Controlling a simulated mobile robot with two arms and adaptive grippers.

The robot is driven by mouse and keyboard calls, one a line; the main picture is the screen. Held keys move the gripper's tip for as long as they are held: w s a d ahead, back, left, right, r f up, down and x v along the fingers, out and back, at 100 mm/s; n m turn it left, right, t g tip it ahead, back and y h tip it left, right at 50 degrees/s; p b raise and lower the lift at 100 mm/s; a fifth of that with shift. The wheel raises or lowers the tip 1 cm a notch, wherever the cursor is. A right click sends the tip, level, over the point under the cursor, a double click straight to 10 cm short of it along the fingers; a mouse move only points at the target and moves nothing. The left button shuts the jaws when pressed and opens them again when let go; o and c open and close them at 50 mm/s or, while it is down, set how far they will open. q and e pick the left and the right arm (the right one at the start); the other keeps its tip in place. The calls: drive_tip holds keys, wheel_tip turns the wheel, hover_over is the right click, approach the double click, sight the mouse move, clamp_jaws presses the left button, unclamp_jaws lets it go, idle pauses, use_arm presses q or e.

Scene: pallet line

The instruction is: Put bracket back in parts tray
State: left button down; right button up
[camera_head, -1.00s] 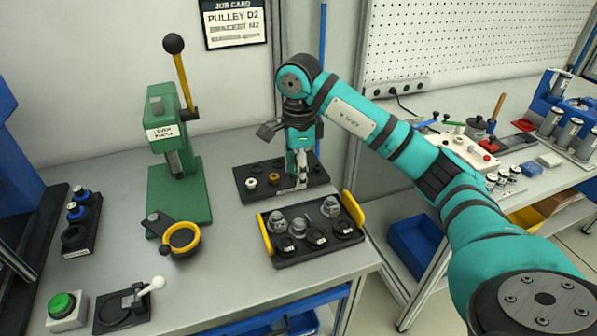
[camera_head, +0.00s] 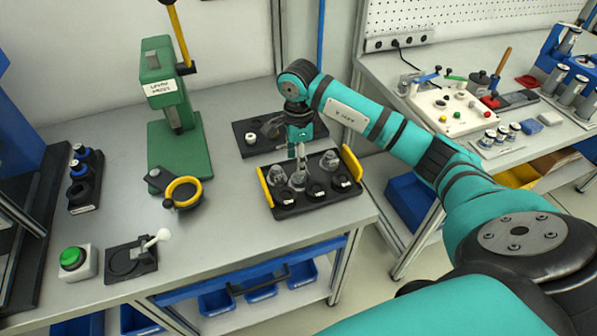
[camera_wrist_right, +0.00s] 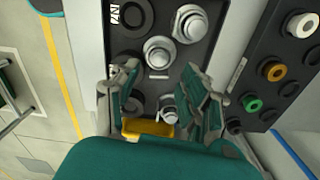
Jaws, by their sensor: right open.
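The dark parts tray (camera_head: 318,204) with yellow end handles stands near the bench's front right corner. It holds silver flanged parts in its back row and black rings in front. I cannot tell for sure which part is the bracket. My right gripper (camera_head: 299,164) points down over the tray's back row. In the right wrist view my right gripper (camera_wrist_right: 168,98) is open, its fingers on either side of one silver part (camera_wrist_right: 171,109) near the yellow handle (camera_wrist_right: 148,128). Contact is not clear. My left gripper is not in view.
A second dark tray (camera_head: 243,127) with small coloured parts lies behind, partly hidden by my arm. A green press (camera_head: 178,140) and a yellow-ringed fixture (camera_head: 183,192) stand to the left. A green button box (camera_head: 74,262) sits at the front left.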

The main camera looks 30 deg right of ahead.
sight(299, 176)
wheel_tip(299, 176, down, 7)
drive_tip(key=shift+p, duration=0.5)
drive_tip(key=shift+c, duration=0.2)
drive_tip(key=c, duration=0.9)
